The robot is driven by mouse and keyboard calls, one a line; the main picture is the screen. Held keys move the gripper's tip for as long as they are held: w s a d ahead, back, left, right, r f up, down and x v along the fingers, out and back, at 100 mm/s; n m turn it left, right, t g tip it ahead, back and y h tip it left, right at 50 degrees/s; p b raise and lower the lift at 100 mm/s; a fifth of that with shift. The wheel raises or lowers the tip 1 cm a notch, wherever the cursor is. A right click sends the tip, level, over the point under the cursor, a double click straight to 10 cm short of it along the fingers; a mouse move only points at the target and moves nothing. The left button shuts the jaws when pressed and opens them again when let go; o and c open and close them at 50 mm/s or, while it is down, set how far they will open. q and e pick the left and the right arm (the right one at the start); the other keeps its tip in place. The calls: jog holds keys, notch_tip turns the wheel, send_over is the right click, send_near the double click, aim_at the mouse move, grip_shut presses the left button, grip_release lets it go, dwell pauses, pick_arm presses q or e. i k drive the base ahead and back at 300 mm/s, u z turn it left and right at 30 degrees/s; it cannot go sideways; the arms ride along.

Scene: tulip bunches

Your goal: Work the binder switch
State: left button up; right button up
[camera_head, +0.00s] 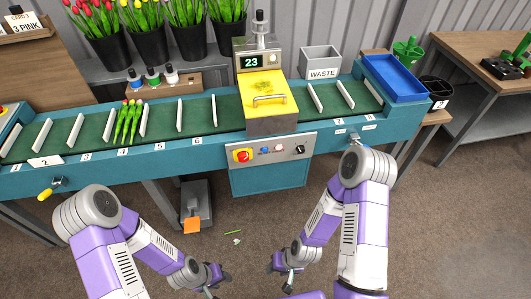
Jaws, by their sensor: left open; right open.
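The binder is a yellow-hooded machine (268,100) on the conveyor, with a green display reading 23. Its front panel (270,151) carries a red button on yellow (243,155), small lamps or buttons in the middle, and a black knob switch (299,149) at the right end; the knob's setting is too small to tell. My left gripper (216,280) is open and empty, low in front of the conveyor. My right gripper (280,272) is open and empty, also low, well below the panel. Neither touches the panel.
A tulip bunch (129,121) lies on the green belt (64,133) between white dividers. A grey WASTE bin (320,61) and a blue tray (395,78) stand at the right. An orange pedal (192,225) is on the floor. The space before the panel is clear.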

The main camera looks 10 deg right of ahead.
aim_at(243, 157)
jog(key=u, duration=0.55)
jog(key=k, duration=0.65)
jog(key=u, duration=0.5)
jog(key=i, duration=1.05)
jog(key=z, duration=1.1)
jog(key=i, duration=0.55)
jog(key=z, duration=0.55)
